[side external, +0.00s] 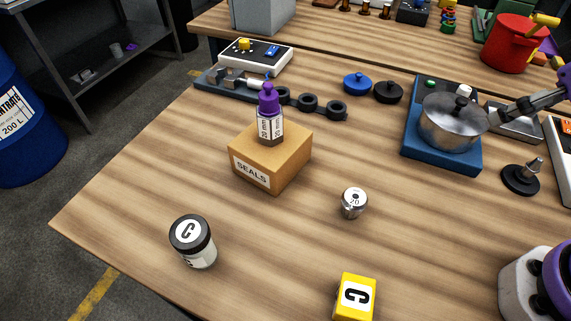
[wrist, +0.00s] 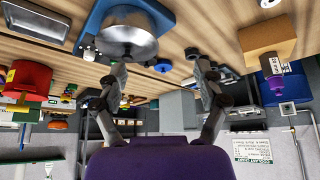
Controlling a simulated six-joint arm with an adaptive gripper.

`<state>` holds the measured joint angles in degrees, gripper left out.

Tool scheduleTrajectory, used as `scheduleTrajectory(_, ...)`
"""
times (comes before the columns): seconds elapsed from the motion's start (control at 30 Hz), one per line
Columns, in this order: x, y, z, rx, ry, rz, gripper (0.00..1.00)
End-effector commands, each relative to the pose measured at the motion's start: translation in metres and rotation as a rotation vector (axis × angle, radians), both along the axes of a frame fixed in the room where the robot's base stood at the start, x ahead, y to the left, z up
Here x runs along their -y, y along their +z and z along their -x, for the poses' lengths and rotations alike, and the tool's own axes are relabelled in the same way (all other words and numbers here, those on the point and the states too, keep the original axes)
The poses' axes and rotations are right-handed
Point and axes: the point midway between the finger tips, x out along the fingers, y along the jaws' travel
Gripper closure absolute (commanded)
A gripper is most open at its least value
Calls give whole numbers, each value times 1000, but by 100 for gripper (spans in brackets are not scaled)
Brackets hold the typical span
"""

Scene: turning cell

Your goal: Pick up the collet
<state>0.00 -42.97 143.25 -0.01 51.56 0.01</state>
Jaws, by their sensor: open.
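The collet (side external: 353,204), as far as I can tell, is the small shiny metal cylinder with a white top marked 20. It stands upright on the wooden table in the side external view, right of the SEALS box. I cannot make it out in the wrist view. My gripper (side external: 497,118) reaches in from the right edge by the metal pot, behind and to the right of the collet and well apart from it. In the wrist view my gripper (wrist: 160,65) has its two dark fingers spread, with nothing between them.
A purple-capped bottle (side external: 269,112) stands on the SEALS box (side external: 270,158). The metal pot (side external: 450,125) sits on a blue base. A black-lidded jar (side external: 193,242) and a yellow block (side external: 355,298) stand in front. A black disc with a metal cone (side external: 522,176) stands right. Table around the collet is clear.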

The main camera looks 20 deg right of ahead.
Motion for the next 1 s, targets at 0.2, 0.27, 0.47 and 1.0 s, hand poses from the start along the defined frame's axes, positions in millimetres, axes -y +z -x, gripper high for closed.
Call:
scheduleTrajectory(0.2,0,0,0,0,0,0,17)
scheduleTrajectory(0.27,0,0,0,0,0,0,17)
scheduleTrajectory(0.47,-32,-11,-13,-30,114,-7,17)
scheduleTrajectory(1.0,-172,-79,-13,-102,511,29,17)
